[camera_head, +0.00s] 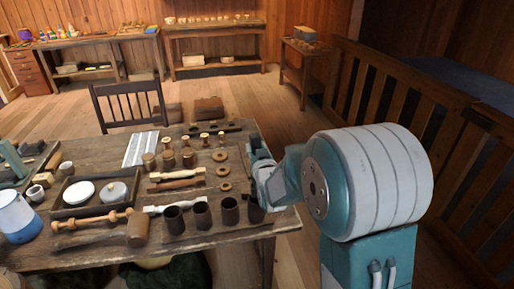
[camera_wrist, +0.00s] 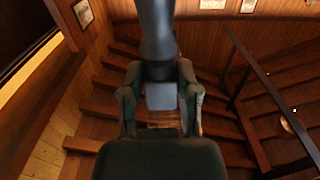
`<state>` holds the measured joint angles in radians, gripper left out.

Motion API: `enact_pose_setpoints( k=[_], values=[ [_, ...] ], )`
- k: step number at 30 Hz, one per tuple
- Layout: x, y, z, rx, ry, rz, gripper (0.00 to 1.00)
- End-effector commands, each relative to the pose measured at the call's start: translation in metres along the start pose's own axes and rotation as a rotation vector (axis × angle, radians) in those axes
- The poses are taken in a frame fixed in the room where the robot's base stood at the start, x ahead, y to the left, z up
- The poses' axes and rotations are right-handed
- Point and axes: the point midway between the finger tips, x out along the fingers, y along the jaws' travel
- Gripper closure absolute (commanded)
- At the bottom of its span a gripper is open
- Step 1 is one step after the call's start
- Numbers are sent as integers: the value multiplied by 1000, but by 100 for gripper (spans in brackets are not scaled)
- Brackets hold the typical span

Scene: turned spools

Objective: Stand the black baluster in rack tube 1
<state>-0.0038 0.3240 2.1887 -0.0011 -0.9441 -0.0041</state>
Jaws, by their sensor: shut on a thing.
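My gripper (camera_wrist: 161,97) is shut on the black baluster (camera_wrist: 157,35), its fingers on either side of the baluster's squarish grey-looking block. The dark turned shaft runs up out of the top of the wrist view. In the head view my gripper (camera_head: 264,172) is at the right edge of the table, mostly hidden by my arm, and the baluster is hard to make out. A row of dark brown rack tubes stands at the table's front right: one at the left end (camera_head: 173,219), two in the middle (camera_head: 202,214) (camera_head: 229,212), one at the right end (camera_head: 255,210). No numbers are readable.
Pale and brown balusters (camera_head: 177,175) lie behind the tubes. Wooden rings (camera_head: 223,170) and several short cylinders stand farther back. A mallet (camera_head: 137,228), a tray (camera_head: 70,211) with white discs and a blue-white pot (camera_head: 17,217) are at left. A slatted railing (camera_head: 385,100) is at right.

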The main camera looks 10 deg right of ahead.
Motion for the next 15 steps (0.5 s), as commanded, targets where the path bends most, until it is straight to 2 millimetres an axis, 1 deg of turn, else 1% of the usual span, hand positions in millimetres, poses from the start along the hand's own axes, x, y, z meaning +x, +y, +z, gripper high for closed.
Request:
enact_pose_setpoints(
  k=[7,15],
  values=[
    [0,0,1,0,0,1,100],
    [0,3,10,1,-2,1,100]
  ],
)
